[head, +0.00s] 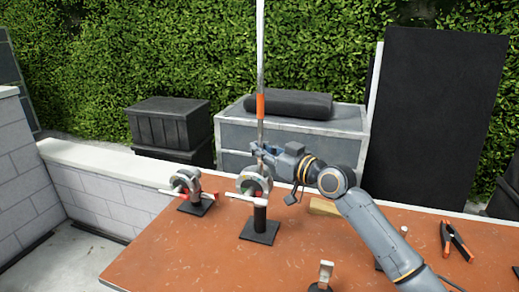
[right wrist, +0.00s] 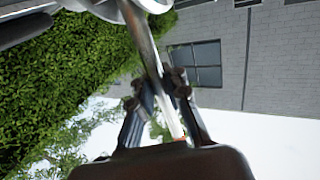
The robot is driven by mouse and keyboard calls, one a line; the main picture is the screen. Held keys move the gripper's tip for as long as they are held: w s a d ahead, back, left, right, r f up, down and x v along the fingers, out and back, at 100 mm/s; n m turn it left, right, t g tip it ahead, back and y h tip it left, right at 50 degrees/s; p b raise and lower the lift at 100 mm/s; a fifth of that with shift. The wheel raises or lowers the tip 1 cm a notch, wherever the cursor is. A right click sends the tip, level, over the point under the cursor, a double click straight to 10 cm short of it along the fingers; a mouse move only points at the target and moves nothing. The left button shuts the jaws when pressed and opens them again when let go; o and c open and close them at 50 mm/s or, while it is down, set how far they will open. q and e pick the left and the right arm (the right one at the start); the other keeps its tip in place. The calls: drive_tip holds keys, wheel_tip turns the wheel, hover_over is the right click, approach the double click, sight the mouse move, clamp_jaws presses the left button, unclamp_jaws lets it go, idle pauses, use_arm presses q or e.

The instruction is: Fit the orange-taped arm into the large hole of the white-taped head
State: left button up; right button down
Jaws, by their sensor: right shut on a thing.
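The orange-taped arm is a long, thin metal rod (head: 261,60) standing nearly upright, with an orange band below its middle. My right gripper (head: 259,150) is shut on it below the band. In the right wrist view the rod (right wrist: 148,50) passes between the fingers (right wrist: 163,88). A round metal head (head: 266,182) on a black stand is directly below the gripper, with a pale bar in front. The rod's lower end is at or close to this head; I cannot tell whether it is in a hole. My left gripper is out of view.
A second round head (head: 187,181) with red parts stands on another black stand to the left. Orange-handled pliers (head: 456,240) and a wooden block (head: 324,207) lie on the brown table (head: 180,250). The table's front left is clear. Grey cabinets (head: 340,133) stand behind.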

drive_tip(key=shift+f+b, duration=0.2)
drive_tip(key=shift+b, duration=0.2)
idle(0.4)
drive_tip(key=c, duration=1.3)
unclamp_jaws()
drive_tip(key=shift+o, duration=0.2)
drive_tip(key=shift+f, duration=0.15)
drive_tip(key=v, duration=1.2)
drive_tip(key=shift+s, duration=0.1)
